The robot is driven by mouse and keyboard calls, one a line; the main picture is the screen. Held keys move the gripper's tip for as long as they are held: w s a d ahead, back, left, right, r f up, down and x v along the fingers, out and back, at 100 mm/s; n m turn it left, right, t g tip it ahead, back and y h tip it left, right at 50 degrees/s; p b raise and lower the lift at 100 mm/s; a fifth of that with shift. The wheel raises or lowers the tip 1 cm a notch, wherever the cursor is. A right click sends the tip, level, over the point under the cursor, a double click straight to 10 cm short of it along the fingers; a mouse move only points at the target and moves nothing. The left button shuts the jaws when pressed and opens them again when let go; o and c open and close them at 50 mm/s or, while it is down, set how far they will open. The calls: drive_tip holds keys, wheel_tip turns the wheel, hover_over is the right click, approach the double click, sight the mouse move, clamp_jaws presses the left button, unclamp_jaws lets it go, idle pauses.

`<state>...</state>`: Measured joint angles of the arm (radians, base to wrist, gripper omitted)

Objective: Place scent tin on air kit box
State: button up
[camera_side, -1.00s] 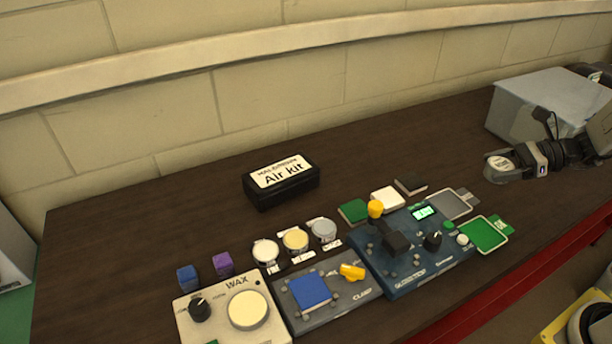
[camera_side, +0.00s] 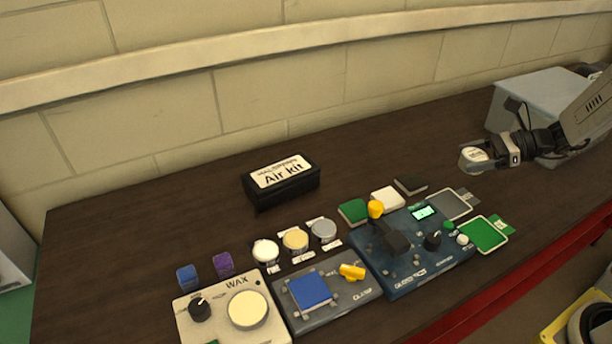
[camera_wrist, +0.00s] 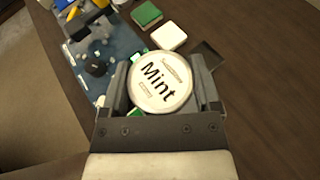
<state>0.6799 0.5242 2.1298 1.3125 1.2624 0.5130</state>
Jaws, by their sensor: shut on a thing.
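The scent tin (camera_wrist: 161,82) is round with a white lid reading "Mint" in the wrist view. My gripper (camera_wrist: 162,92) is shut on it, one finger on each side. In the side view my gripper (camera_side: 477,157) holds the tin (camera_side: 474,154) at the right, above the table. The air kit box (camera_side: 281,183) is black with a white label on top reading "Air kit". It stands on the table in the middle of the side view, well left of my gripper. Its top looks bare. The box is not visible in the wrist view.
A wax unit (camera_side: 228,312), a clamp plate with a blue pad (camera_side: 311,290) and a blue device with a yellow knob (camera_side: 410,251) line the front. Several small tins (camera_side: 295,240) sit before the box. A grey bin (camera_side: 540,105) stands at right. Table between box and gripper is clear.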

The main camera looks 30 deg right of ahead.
drive_tip(key=w+a+r, duration=0.2)
drive_tip(key=w+a, duration=0.2)
drive_tip(key=a, duration=0.6)
drive_tip(key=w+a+r, duration=0.2)
drive_tip(key=w+a, duration=0.2)
drive_tip(key=a, duration=0.5)
drive_tip(key=w+a+r, duration=0.2)
drive_tip(key=w+a, duration=0.2)
drive_tip(key=a, duration=0.6)
hover_over(281, 171)
drive_tip(key=s, duration=0.1)
drive_tip(key=f, duration=0.8)
drive_tip(key=shift+s+d+f, duration=0.15)
drive_tip(key=shift+d+f, duration=0.05)
drive_tip(key=shift+w+a+f, duration=0.15)
drive_tip(key=shift+w+f, duration=0.35)
drive_tip(key=shift+f, duration=0.05)
drive_tip(key=shift+w+f, duration=0.15)
drive_tip(key=shift+f, duration=0.05)
drive_tip(key=shift+w+f, duration=0.1)
drive_tip(key=shift+f, duration=1.5)
drive_tip(key=shift+f, duration=0.15)
